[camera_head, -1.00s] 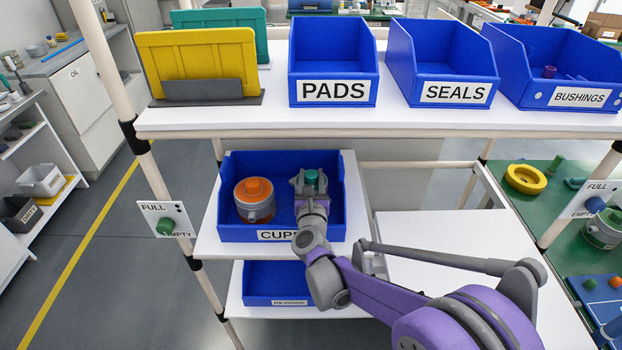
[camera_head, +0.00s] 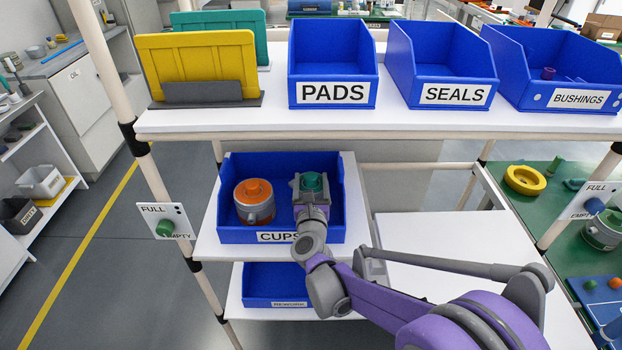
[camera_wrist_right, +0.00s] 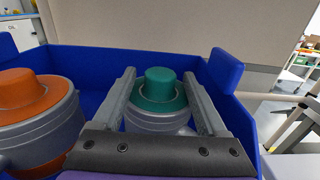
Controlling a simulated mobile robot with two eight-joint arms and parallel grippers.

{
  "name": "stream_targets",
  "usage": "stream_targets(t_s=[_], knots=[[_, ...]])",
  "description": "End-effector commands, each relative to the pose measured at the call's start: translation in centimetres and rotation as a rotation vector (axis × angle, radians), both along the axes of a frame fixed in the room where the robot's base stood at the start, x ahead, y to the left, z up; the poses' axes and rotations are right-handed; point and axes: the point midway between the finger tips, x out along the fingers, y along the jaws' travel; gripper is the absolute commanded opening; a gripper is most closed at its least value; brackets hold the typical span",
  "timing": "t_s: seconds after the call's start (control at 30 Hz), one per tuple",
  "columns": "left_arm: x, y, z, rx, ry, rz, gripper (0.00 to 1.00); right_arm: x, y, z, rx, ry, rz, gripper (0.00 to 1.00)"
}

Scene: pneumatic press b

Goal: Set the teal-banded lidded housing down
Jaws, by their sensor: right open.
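The teal-banded lidded housing (camera_wrist_right: 158,100) has a teal cap on a grey ribbed body. It stands upright in the blue CUPS bin (camera_head: 228,234), and its teal top shows in the head view (camera_head: 312,180). My right gripper (camera_head: 310,187) is open, with one finger on each side of the housing. In the right wrist view the fingers (camera_wrist_right: 160,103) stand apart from the teal cap, with small gaps. The housing's lower part is hidden behind the gripper. My left gripper is not in view.
An orange-topped housing (camera_head: 254,200) stands left of the teal one in the same bin. The bin walls (camera_wrist_right: 225,72) rise close around the right gripper. A shelf (camera_head: 400,124) with PADS, SEALS and BUSHINGS bins lies above. Another blue bin (camera_head: 268,285) is below.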

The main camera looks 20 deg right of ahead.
Motion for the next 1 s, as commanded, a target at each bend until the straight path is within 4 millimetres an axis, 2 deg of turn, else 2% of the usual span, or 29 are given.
stream_targets(t_s=[0.2,0.4,0.6,0.77,0.87,0.97,1.0], knots=[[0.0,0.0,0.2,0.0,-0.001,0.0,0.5,-4.6,1.4,0.0,0.002,-0.001,0.003,0.76],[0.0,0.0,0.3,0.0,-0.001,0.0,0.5,-8.3,2.5,0.0,0.002,0.0,0.003,0.76],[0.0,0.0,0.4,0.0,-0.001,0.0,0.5,-10.2,3.0,0.0,0.001,0.0,0.002,0.76],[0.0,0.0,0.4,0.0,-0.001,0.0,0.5,-10.5,3.1,0.1,-0.013,0.004,0.007,0.76],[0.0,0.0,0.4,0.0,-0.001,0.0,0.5,-10.7,3.8,0.7,-0.135,0.037,0.064,0.76],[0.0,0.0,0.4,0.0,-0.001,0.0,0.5,-11.5,5.4,1.6,-0.435,0.111,0.199,0.76],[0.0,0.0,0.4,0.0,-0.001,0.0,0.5,-12.2,6.3,1.7,-0.602,0.15,0.271,0.76]])
